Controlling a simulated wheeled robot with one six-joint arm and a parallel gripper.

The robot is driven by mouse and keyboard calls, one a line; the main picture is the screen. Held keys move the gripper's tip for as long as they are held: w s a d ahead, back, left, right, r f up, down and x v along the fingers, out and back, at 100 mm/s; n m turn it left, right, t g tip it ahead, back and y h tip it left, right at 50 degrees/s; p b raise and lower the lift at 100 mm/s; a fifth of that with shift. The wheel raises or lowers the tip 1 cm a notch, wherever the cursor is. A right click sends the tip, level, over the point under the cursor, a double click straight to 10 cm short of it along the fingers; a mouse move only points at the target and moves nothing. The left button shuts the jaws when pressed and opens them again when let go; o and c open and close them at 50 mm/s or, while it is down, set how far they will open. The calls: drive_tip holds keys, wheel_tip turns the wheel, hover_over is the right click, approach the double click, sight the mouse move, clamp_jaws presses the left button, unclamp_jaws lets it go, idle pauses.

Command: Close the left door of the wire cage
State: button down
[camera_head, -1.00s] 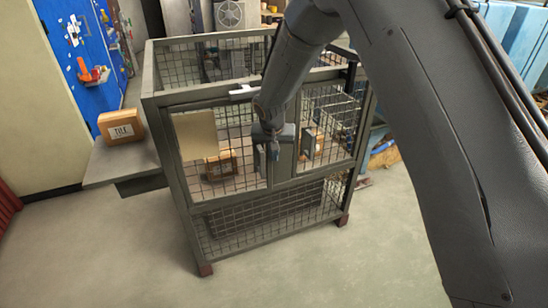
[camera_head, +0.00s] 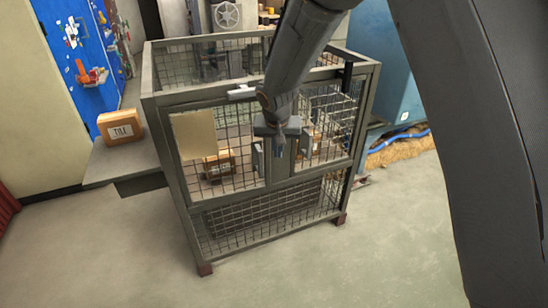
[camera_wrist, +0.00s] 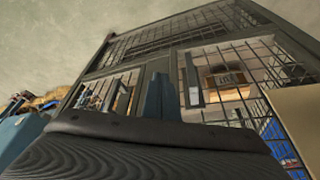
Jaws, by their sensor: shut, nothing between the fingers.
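The wire cage (camera_head: 230,249) stands upright on the floor in the middle of the head view, with a grey frame and mesh sides. Its left door (camera_head: 234,127) has wire mesh and a beige panel (camera_head: 195,134), and it looks in line with the front frame. I cannot tell if a small gap is left. A grey handle (camera_head: 257,158) sits near the door's right edge. My gripper (camera_head: 279,153) is shut and empty, in front of the middle post, right of that handle. In the wrist view its fingers (camera_wrist: 158,97) are beside a handle plate (camera_wrist: 192,80), seemingly apart from it.
A cardboard box (camera_head: 219,164) is inside the cage behind the left door. Another box (camera_head: 121,128) sits on a grey shelf (camera_head: 110,165) at the left. The floor (camera_head: 390,250) in front and to the right is clear. A blue bin (camera_head: 394,85) stands at the back right.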

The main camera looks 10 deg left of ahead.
drive_tip(key=s+d+r+m+g+h, duration=0.1)
drive_tip(key=s+d+r, duration=0.25)
drive_tip(key=d, duration=0.55)
drive_tip(key=s+d+r+g, duration=0.1)
drive_tip(key=s+d+r, duration=0.25)
drive_tip(key=d, duration=0.45)
drive_tip(key=s+d+m, duration=0.1)
drive_tip(key=s+d, duration=1.3)
drive_tip(key=s, duration=0.2)
drive_tip(key=w+a+f+n+t, duration=0.1)
drive_tip(key=w+a+f+t, duration=0.25)
drive_tip(key=w+f, duration=0.35)
drive_tip(key=n+t+y, duration=0.6)
drive_tip(key=t+y, duration=0.2)
drive_tip(key=t, duration=0.3)
approach(265, 140)
drive_tip(key=shift+g, duration=0.25)
drive_tip(key=x, duration=0.6)
drive_tip(key=shift+w+r, duration=0.2)
drive_tip(key=shift+r, duration=0.05)
